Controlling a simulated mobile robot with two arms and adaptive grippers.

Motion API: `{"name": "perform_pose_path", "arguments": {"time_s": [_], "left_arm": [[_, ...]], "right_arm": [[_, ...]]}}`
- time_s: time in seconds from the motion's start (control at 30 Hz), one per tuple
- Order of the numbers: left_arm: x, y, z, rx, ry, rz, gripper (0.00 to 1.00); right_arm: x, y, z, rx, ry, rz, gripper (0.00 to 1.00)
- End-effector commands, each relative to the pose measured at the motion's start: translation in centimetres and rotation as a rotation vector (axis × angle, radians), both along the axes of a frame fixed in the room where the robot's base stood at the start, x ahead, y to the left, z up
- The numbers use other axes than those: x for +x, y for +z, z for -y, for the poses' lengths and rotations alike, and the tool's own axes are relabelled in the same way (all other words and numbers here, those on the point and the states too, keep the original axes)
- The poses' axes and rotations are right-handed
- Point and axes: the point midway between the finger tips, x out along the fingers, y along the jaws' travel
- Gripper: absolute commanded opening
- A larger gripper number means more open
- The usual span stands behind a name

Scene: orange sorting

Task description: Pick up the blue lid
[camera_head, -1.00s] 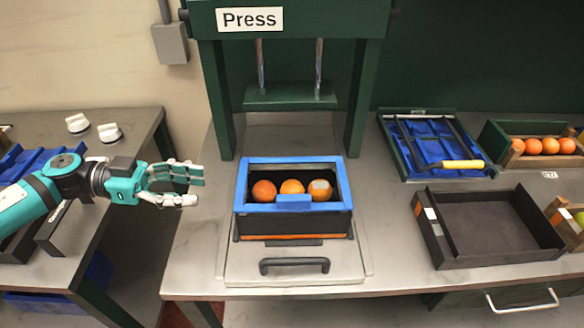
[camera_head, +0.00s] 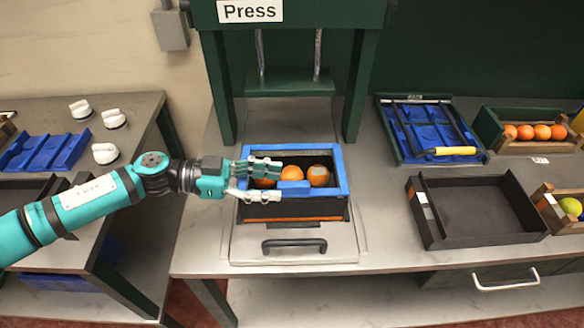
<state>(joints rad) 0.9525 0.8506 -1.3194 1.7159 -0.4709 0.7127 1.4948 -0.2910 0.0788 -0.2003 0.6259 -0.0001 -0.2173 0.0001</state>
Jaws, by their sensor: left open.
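The blue lid (camera_head: 341,170) is a rectangular blue frame with a clear middle and a front tab. It sits on a black box (camera_head: 290,208) under the press, and oranges (camera_head: 318,175) show through it. My left gripper (camera_head: 279,180) is open, its two fingers pointing right over the left part of the lid. The fingers hide the lid's left edge and part of the left orange. I cannot tell whether they touch the lid. My right gripper is not in view.
The green press (camera_head: 290,82) stands behind the box. A black handle (camera_head: 294,246) lies in front. To the right are a green crate with blue inserts (camera_head: 400,152), an empty black tray (camera_head: 475,208) and a crate of oranges (camera_head: 484,133). White knobs (camera_head: 105,153) stand on the left table.

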Motion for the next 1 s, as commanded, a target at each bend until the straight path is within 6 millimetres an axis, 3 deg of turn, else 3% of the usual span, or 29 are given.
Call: {"name": "perform_pose_path", "arguments": {"time_s": [0.2, 0.47, 0.8, 1.0], "left_arm": [[0.0, -0.4, 2.7, -0.001, -0.002, -0.002, 0.44], [0.0, -0.6, 3.0, 0.0, 0.001, -0.001, 0.44], [0.0, -0.6, 2.9, 0.0, 0.0, -0.001, 0.01], [0.0, -0.5, 2.9, -0.001, 0.0, 0.0, 0.0]], "right_arm": [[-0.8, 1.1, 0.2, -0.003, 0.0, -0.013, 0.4], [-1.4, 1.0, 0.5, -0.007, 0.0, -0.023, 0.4], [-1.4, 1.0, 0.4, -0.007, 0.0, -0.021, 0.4], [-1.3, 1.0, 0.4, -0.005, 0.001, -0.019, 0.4]]}}
